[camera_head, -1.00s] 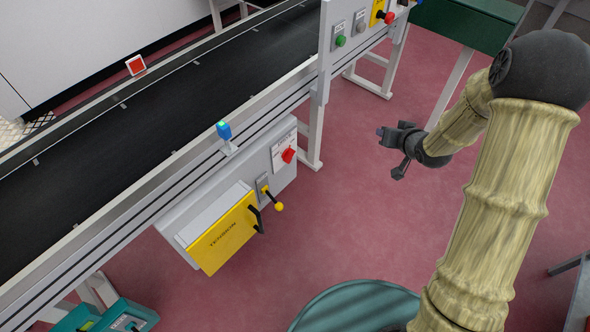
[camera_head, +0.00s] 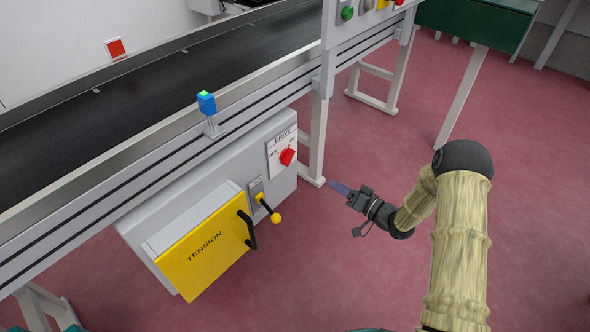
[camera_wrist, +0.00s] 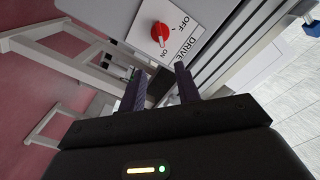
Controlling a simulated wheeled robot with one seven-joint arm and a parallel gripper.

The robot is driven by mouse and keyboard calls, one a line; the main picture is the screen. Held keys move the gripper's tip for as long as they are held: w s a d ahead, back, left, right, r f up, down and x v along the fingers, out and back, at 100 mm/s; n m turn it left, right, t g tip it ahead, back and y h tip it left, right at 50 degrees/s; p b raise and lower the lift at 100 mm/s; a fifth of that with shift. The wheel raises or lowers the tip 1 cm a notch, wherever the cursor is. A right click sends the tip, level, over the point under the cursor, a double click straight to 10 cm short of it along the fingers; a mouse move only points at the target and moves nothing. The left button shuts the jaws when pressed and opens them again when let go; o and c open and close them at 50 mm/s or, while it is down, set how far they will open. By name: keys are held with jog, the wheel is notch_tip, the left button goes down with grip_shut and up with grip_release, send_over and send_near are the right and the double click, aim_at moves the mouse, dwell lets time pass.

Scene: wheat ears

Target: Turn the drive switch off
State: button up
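The drive switch is a red rotary knob (camera_head: 287,157) on a white plate (camera_head: 275,166) lettered DRIVE, OFF and ON, at the right end of a grey box under the conveyor. In the wrist view the knob (camera_wrist: 160,32) is at top centre, and its pale pointer mark faces the ON lettering. My gripper (camera_head: 341,188) is to the right of and a little below the knob, apart from it. In the wrist view its two dark fingers (camera_wrist: 159,84) are spread with an empty gap between them, below the knob in the picture.
A yellow TENSION cover (camera_head: 207,255) with a black handle and a yellow-tipped lever (camera_head: 275,217) are left of and below the switch. A white conveyor leg (camera_head: 317,140) stands between the switch and my gripper in the picture. Red floor is open at right.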

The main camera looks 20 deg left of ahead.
aim_at(292, 159)
jog(key=shift+r, duration=0.1)
jog(key=b+x, duration=0.6)
jog(key=x, duration=1)
jog(key=shift+a, duration=0.25)
jog(key=shift+w+a+b, duration=0.25)
jog(key=shift+a+b, duration=0.05)
jog(key=shift+a, duration=0.2)
grip_shut()
